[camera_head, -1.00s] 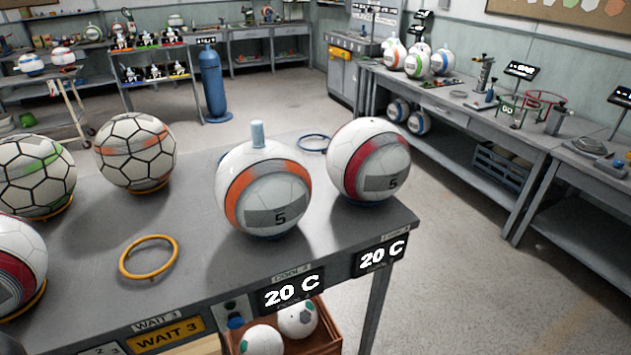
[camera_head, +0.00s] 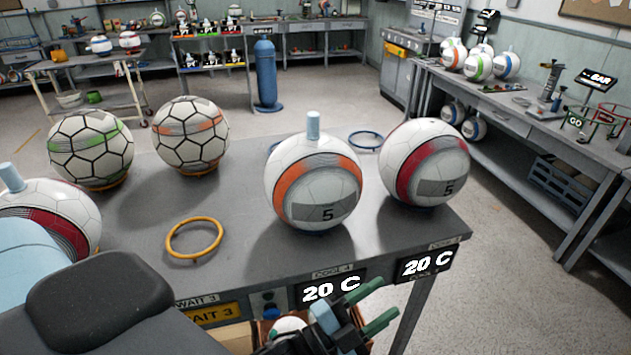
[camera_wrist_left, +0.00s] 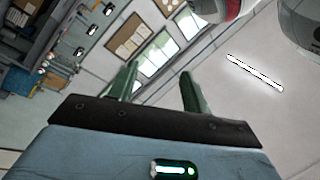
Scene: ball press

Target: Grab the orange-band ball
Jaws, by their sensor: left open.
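The orange-band ball (camera_head: 315,180) is white, with a grey panel marked 5 and a pale blue plug on top. It sits upright on the grey table, near its right end. My left gripper (camera_head: 388,298) is low at the table's front edge, below and in front of the ball, and apart from it. Its green fingers are open and empty; they also show in the left wrist view (camera_wrist_left: 160,82). Parts of two balls show at the top of that view, one with a red band (camera_wrist_left: 222,9). My right gripper is not in view.
A red-band ball (camera_head: 425,165) stands close to the right. Black-seamed balls (camera_head: 190,130) stand at the back left. An empty yellow ring (camera_head: 194,238) lies left of the orange-band ball. A blue ring (camera_head: 365,139) lies behind. Display signs (camera_head: 330,289) line the front edge.

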